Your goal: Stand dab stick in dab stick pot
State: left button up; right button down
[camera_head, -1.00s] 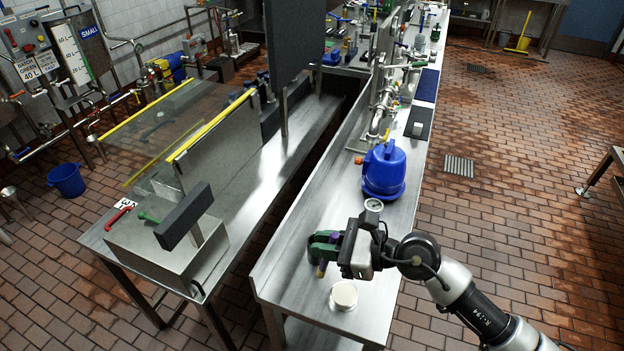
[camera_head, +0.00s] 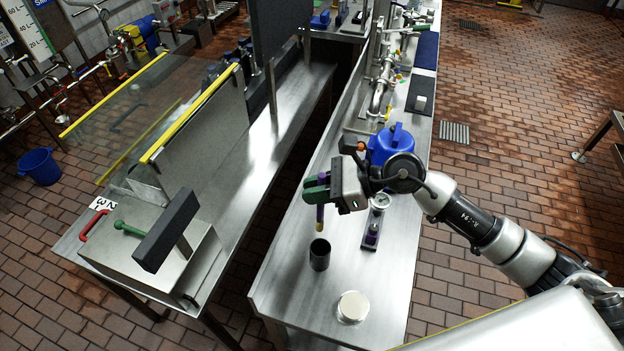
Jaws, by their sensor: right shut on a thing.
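The dab stick (camera_head: 320,213) is a thin purple stick with a yellowish lower tip. My right gripper (camera_head: 317,188), with green fingers, is shut on it and holds it about upright. The dab stick pot (camera_head: 319,255) is a small black open cylinder standing on the steel bench. In the head view the stick's tip shows just above the pot's mouth, apart from it; the exact height and depth offset are hard to tell. My left gripper is not in view.
A round white-topped container (camera_head: 352,307) stands in front of the pot. A dark stand with a gauge (camera_head: 374,232) is to its right. A blue pump (camera_head: 388,146) stands behind my right gripper. The steel bench (camera_head: 290,280) is bare left of the pot.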

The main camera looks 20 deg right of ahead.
aim_at(322, 210)
jog(key=f+b, duration=0.2)
jog(key=f, duration=0.1)
jog(key=f+b, duration=0.1)
jog(key=f, duration=0.1)
jog(key=shift+s, duration=0.3)
jog(key=shift+f, duration=0.3)
pick_arm(q)
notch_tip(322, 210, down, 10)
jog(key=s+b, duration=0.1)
jog(key=b, duration=0.5)
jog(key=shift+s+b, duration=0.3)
jog(key=shift+b, duration=0.05)
pick_arm(e)
notch_tip(322, 210, down, 6)
jog(key=shift+f, duration=0.15)
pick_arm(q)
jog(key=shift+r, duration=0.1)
